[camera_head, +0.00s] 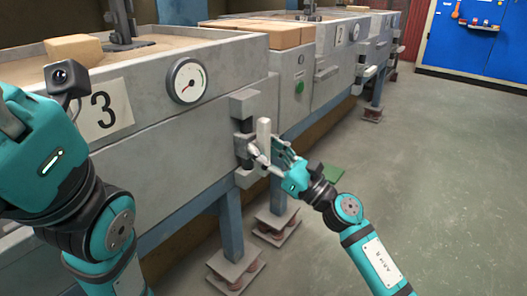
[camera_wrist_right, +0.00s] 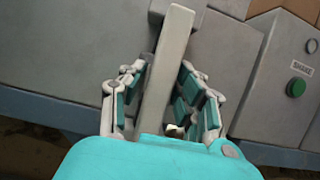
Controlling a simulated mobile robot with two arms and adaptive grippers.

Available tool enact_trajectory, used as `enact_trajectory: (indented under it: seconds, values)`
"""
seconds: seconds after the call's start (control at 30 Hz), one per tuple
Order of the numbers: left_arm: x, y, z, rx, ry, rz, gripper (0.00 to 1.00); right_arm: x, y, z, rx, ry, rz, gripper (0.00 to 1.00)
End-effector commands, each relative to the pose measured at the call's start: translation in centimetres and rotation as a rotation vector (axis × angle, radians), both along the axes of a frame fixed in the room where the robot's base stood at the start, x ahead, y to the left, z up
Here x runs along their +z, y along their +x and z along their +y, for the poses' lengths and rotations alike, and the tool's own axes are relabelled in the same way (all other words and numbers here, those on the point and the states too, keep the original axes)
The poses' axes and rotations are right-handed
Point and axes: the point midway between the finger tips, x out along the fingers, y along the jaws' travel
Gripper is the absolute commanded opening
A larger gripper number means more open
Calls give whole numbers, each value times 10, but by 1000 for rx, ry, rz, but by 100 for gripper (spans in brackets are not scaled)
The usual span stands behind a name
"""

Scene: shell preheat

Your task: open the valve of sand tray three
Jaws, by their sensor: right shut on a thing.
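Sand tray three (camera_head: 150,135) is a grey metal tray with a "3" label and a round gauge (camera_head: 187,80) on its front. Its valve has a pale upright lever handle (camera_head: 264,132) at the tray's right end. My right gripper (camera_head: 268,155) is shut on the lever. In the right wrist view the lever (camera_wrist_right: 168,60) runs up between the two fingers of the gripper (camera_wrist_right: 165,100), slightly tilted there. The fingers hide part of the lower lever.
A grey cabinet with a green button (camera_head: 299,87) stands just right of the valve; the button also shows in the right wrist view (camera_wrist_right: 296,87). More trays line up behind. A blue tool board (camera_head: 480,45) is at the back right. The floor (camera_head: 440,150) on the right is clear.

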Motion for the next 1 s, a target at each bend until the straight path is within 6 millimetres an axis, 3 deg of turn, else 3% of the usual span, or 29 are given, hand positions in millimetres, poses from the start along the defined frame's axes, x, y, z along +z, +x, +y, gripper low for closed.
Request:
enact_trajectory:
  seconds: [0.27, 0.3, 0.4, 0.77, 1.0]
  values:
    - [0, 0, 0, 0, 1, -1, 0, -2, -1, 0, 0, -8, -2, 0]
    - [0, 0, 0, 0, 1, -1, 0, -2, -1, 0, 1, -7, -2, 34]
    - [0, 0, 0, 0, 1, -1, 0, -2, 0, 0, 0, -6, -2, 46]
    - [0, 2, 0, 0, -1, 5, 0, -3, -3, -5, -1, -3, -1, 46]
    - [0, 1, 0, 0, 0, 3, 0, -21, -26, -37, -3, -5, 1, 46]
